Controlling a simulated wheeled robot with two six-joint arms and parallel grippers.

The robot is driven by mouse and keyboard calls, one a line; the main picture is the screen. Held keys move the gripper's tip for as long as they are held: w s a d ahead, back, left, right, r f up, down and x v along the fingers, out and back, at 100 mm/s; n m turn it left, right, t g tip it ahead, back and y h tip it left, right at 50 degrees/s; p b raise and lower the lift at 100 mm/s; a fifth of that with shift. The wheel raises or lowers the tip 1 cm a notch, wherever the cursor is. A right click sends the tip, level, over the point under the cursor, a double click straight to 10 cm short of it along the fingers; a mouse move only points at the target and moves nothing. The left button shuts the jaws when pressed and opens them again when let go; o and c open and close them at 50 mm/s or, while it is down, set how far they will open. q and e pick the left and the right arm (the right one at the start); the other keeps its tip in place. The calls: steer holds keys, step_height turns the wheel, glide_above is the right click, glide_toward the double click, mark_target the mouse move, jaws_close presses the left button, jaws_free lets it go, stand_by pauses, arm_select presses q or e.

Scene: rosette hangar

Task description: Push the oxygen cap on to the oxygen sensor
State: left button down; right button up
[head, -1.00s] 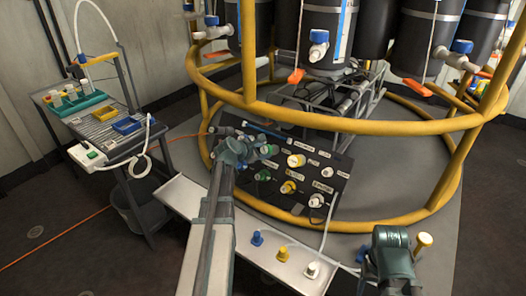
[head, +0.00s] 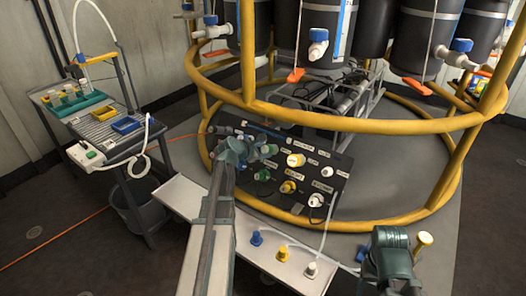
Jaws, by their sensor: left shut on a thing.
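My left gripper (head: 240,150) is at the upper left part of the dark sensor panel (head: 333,160). It is shut on a small cap that I take to be the oxygen cap; the gripper hides most of it. The oxygen sensor is hidden behind or beside the gripper, and I cannot tell whether cap and sensor touch. A green fitting (head: 262,175) shows just below the gripper. My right gripper (head: 392,258) is at the lower right, away from the panel; its fingers do not show clearly.
Yellow fittings (head: 296,160) and white fittings (head: 327,172) stand on the panel. A pale tray (head: 185,195) in front holds a blue, a yellow and a white piece. A yellow ring rail (head: 350,118) encircles the black bottles above. A side cart (head: 95,125) stands left.

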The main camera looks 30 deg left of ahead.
arm_select(q)
steer(key=shift+w, duration=0.1)
stand_by(0.4)
steer(key=shift+c, duration=1.3)
jaws_free()
steer(key=p+v, duration=0.7)
steer(key=v, duration=0.6)
steer(key=shift+s+r, duration=0.15)
steer(key=shift+s, duration=0.2)
